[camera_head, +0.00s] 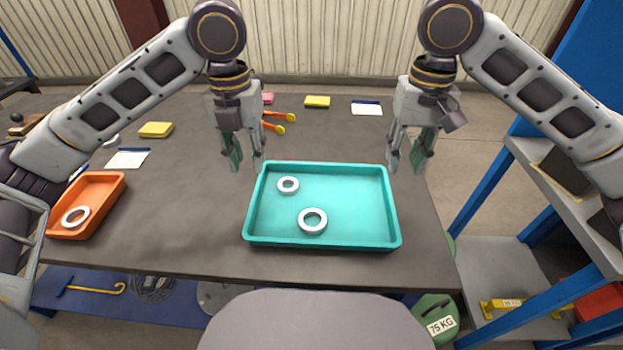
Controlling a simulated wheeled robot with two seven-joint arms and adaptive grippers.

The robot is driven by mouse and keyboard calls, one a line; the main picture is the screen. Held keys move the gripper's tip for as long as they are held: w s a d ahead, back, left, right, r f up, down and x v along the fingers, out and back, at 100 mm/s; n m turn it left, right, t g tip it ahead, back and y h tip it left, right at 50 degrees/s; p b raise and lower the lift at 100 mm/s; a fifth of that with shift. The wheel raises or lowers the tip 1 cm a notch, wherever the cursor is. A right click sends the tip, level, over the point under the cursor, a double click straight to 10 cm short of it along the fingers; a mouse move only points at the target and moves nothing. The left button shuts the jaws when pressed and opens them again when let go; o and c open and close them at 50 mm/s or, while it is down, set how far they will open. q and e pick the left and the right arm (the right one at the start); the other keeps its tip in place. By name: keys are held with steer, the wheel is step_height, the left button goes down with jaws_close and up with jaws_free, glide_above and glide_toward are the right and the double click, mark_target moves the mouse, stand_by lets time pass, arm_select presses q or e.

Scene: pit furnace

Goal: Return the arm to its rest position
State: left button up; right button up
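My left gripper (246,163) points down beside the back left corner of the teal tray (323,243), its fingers apart with nothing between them. My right gripper (405,165) points down by the tray's back right corner, its fingers apart and empty. Two white rings lie in the teal tray: a smaller ring (281,189) at the back left and a larger ring (304,227) near the front middle. Another white ring (68,221) lies in the orange tray (110,197) at the left of the table. Both arms reach in from the sides.
The dark table (180,220) is clear between the trays. A blue-framed shelf (520,165) stands at the right. A green 75 KG weight (436,313) is below the table.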

arm_select(q)
steer(key=shift+r, duration=0.1)
arm_select(e)
steer(key=shift+r, duration=0.1)
stand_by(0.3)
